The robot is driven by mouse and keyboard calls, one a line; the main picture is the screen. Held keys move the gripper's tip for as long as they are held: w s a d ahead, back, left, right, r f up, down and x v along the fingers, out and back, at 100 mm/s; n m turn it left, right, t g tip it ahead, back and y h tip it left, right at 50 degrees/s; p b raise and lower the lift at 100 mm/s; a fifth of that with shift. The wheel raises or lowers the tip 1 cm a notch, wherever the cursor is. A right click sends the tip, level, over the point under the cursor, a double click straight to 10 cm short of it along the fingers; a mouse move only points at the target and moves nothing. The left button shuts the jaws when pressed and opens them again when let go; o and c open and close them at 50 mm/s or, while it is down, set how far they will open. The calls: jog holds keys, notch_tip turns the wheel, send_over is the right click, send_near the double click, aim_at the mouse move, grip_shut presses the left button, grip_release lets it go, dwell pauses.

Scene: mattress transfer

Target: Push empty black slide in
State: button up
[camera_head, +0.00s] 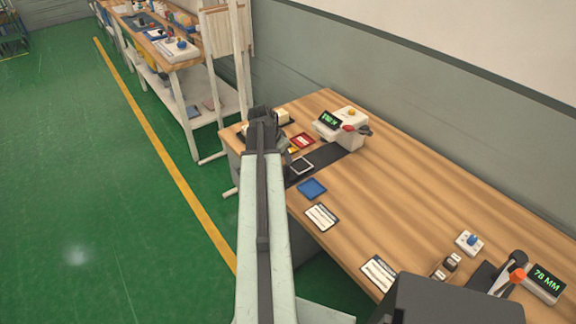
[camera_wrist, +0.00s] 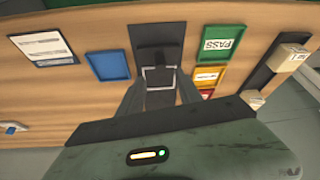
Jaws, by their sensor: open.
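The black slide (camera_head: 300,166) is a small dark square with a pale rim on a black strip (camera_head: 323,155) near the table's left edge. It looks empty. In the wrist view the slide (camera_wrist: 159,78) lies in line with the dark strip (camera_wrist: 157,34), its silver rim showing. My gripper (camera_head: 264,115) reaches over the table's far left end in the head view. In the wrist view my gripper (camera_wrist: 161,92) is open, with its dark fingers on either side of the slide's near part. I cannot tell whether they touch it.
A white device with a green display (camera_head: 345,129) stands at the strip's far end. A blue tray (camera_wrist: 108,65) lies left of the strip; green (camera_wrist: 219,42), yellow (camera_wrist: 208,76) and red trays lie right. Small boxes (camera_wrist: 290,58) sit farther right. The table's middle (camera_head: 410,190) is clear.

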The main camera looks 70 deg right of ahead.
aim_at(287, 166)
jog(key=b+x, duration=0.6)
jog(key=x, duration=0.1)
jog(key=shift+w+a+f+b, duration=0.1)
jog(key=shift+f+b, duration=0.15)
jog(key=shift+b, duration=0.15)
jog(key=shift+f, duration=0.25)
jog(key=shift+r, duration=0.1)
grip_shut()
dwell(0.6)
